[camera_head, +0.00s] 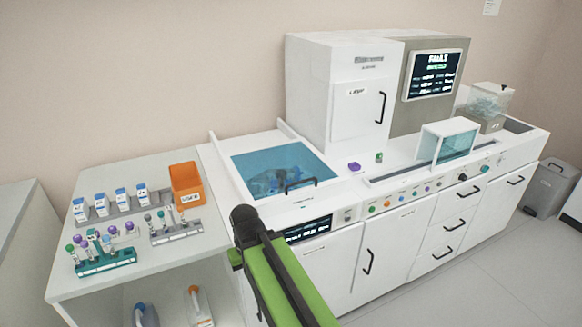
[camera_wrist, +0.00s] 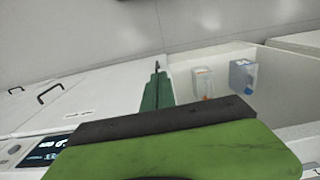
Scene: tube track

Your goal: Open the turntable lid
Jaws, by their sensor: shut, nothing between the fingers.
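The turntable lid (camera_head: 280,160) is a blue see-through panel in a white frame on the analyzer's top, left of the tall cabinet. It lies flat and looks closed, with blurred shapes under it. Its black handle (camera_head: 300,184) is at the front edge. My green arm reaches up from the bottom of the head view, and its dark end stands in front of and below the lid, left of the handle and apart from it. In the wrist view my gripper (camera_wrist: 157,72) is shut and empty. The lid is not in the wrist view.
A side table (camera_head: 150,240) at left holds an orange bin (camera_head: 186,183), racks of tubes and several small boxes. A small screen (camera_head: 308,230) and buttons line the analyzer's front. A clear cover (camera_head: 450,142) stands to the right. Bottles sit on the lower shelf.

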